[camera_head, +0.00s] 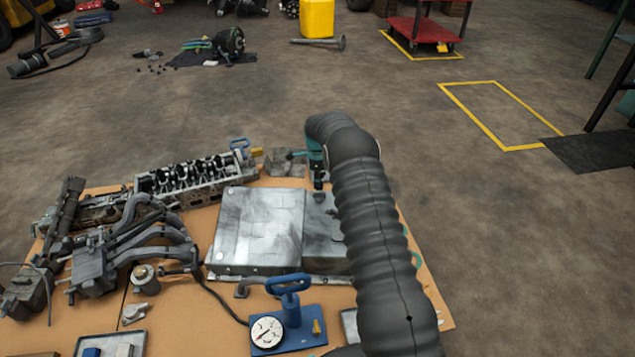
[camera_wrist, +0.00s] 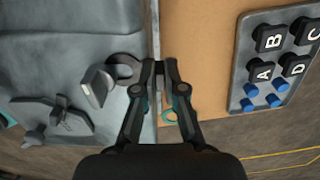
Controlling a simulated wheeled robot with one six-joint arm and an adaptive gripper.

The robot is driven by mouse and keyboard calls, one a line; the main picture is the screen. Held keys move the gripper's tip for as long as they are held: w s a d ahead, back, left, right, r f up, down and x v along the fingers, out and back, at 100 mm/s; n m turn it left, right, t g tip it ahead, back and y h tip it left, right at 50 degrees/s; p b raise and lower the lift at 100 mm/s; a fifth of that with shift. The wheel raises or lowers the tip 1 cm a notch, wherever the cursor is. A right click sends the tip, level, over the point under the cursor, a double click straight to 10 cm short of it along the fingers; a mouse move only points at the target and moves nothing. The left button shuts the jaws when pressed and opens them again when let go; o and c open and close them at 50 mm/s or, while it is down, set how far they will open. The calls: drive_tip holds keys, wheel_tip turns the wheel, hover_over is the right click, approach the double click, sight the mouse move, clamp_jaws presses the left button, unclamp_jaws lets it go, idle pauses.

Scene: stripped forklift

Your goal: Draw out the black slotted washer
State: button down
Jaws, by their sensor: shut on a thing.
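The black slotted washer (camera_wrist: 124,68) shows in the wrist view as a dark, open ring just left of my fingertips.
A tray (camera_wrist: 238,85) with black lettered blocks and blue pegs lies at right in the wrist view. A blue gauge pump (camera_head: 289,325) stands in front of the casing; engine parts (camera_head: 125,245) crowd the left.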

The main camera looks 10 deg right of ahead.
drive_tip(key=shift+w, duration=0.25)
drive_tip(key=shift+w+d, duration=0.1)
drive_tip(key=shift+w, duration=0.2)
drive_tip(key=shift+w+d+r+b, duration=0.1)
drive_tip(key=shift+w+d+b, duration=0.1)
drive_tip(key=shift+w+b, duration=0.55)
idle(0.6)
wheel_tip(320, 180, up, 7)
drive_tip(key=p, duration=0.3)
idle(0.6)
